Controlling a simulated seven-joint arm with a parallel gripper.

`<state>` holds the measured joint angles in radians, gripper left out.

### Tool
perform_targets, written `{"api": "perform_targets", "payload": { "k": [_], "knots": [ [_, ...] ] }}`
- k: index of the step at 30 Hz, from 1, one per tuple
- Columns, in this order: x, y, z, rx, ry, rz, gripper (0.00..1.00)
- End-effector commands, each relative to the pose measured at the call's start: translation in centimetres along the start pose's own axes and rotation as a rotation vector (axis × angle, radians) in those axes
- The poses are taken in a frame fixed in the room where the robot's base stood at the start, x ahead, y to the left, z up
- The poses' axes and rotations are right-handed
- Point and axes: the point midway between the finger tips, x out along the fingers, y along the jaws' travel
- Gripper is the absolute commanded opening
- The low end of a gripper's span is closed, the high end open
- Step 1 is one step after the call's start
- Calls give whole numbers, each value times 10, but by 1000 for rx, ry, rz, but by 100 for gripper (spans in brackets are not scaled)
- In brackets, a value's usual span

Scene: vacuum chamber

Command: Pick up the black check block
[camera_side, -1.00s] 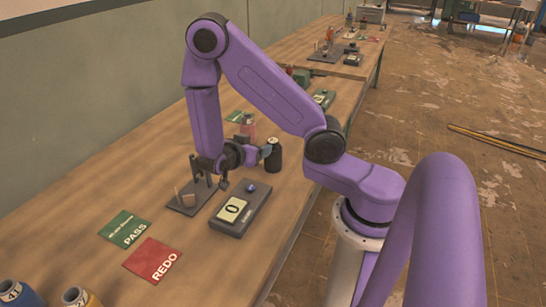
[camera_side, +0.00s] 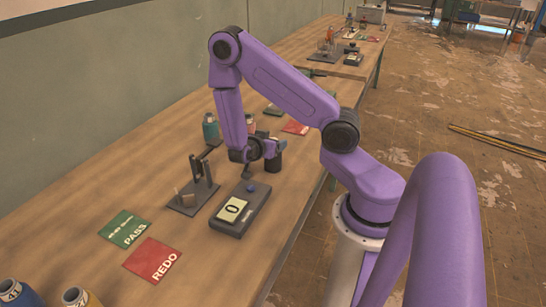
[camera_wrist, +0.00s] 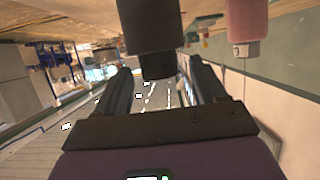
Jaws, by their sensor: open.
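The black check block (camera_side: 273,164) is a dark upright cylinder on the bench, behind the display box. In the side view my gripper (camera_side: 274,147) is at its upper part and partly hides it. In the wrist view the dark block (camera_wrist: 150,28) shows at top centre, its end reaching between the two spread fingers of my gripper (camera_wrist: 162,85). Gaps show beside the block there, so the fingers look apart from it. Contact cannot be made out in the side view.
A teal spool (camera_side: 210,128) and a pink one (camera_side: 250,124) stand behind. More spools (camera_side: 18,294) stand at lower left.

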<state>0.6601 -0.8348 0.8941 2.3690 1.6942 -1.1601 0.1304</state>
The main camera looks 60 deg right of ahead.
Motion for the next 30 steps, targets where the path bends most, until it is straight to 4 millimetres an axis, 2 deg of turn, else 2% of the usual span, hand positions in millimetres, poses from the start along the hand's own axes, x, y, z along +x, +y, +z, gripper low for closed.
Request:
{"api": "perform_targets", "payload": {
  "k": [4,13,14,18,20,30],
  "knots": [
    [14,0,0,1,1,1,70],
    [18,0,0,1,1,0,70],
    [18,0,0,1,1,0,64],
    [18,0,0,1,1,0,18],
    [18,0,0,1,0,0,0],
    [17,0,-1,1,1,0,0]
  ]
}}
